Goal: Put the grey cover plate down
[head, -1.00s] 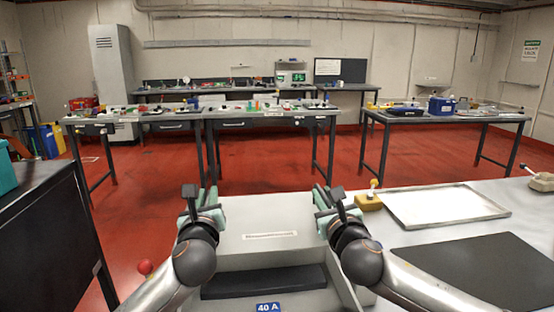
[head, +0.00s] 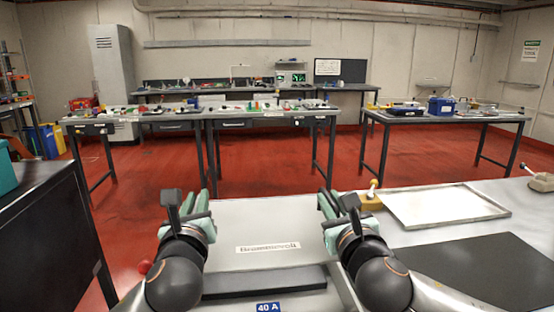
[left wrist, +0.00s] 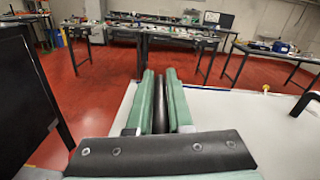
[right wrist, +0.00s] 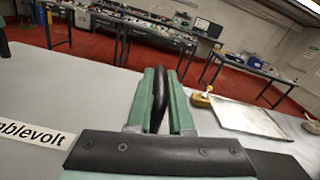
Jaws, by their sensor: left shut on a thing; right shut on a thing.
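The grey cover plate (head: 268,220) is level or nearly so between my grippers, with a white label on it that reads roughly "Bramblevolt". My left gripper (head: 197,205) is shut on a black handle (left wrist: 160,105) at the plate's left side. My right gripper (head: 332,205) is shut on a black handle (right wrist: 158,88) at its right side. The plate is over a grey case with a dark recess (head: 262,282) and a blue "40 A" tag (head: 268,308). I cannot tell whether the plate touches the case.
To the right, the light bench holds a white tray (head: 448,204), a black mat (head: 470,265) and a yellow block (head: 370,202) with a knob. A dark cabinet (head: 45,240) stands at left. Cluttered workbenches (head: 265,112) stand farther back, across red floor.

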